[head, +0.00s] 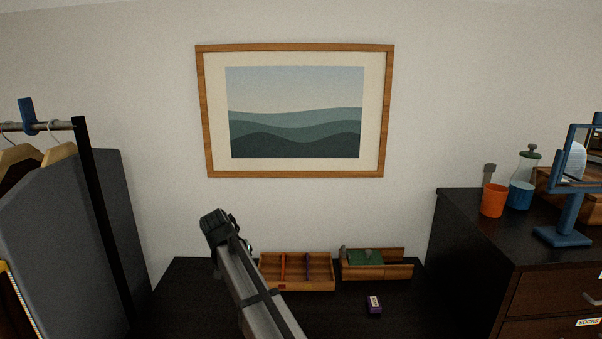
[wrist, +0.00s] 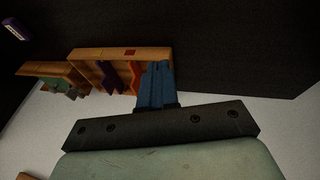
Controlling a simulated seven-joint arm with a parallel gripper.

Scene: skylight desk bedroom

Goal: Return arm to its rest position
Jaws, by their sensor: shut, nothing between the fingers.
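My gripper (wrist: 156,72) shows in the wrist view as two blue fingers, shut together and empty. In that view the fingers overlap one end of a wooden divided tray (wrist: 125,51); I cannot tell the gap between them. In the head view my arm rises from the bottom edge, in front of the left part of the desk, and my fingers are hidden behind it. The same tray (head: 297,287) stands on the dark desk just right of my arm, with an orange item (head: 283,266) and a purple item (head: 308,267) in it.
A second wooden box (head: 392,272) holding a green item stands right of the tray. A small purple box (head: 374,304) lies in front of it. A dark dresser (head: 470,235) bounds the right, a clothes rack (head: 98,210) the left. A framed picture (head: 295,168) hangs above.

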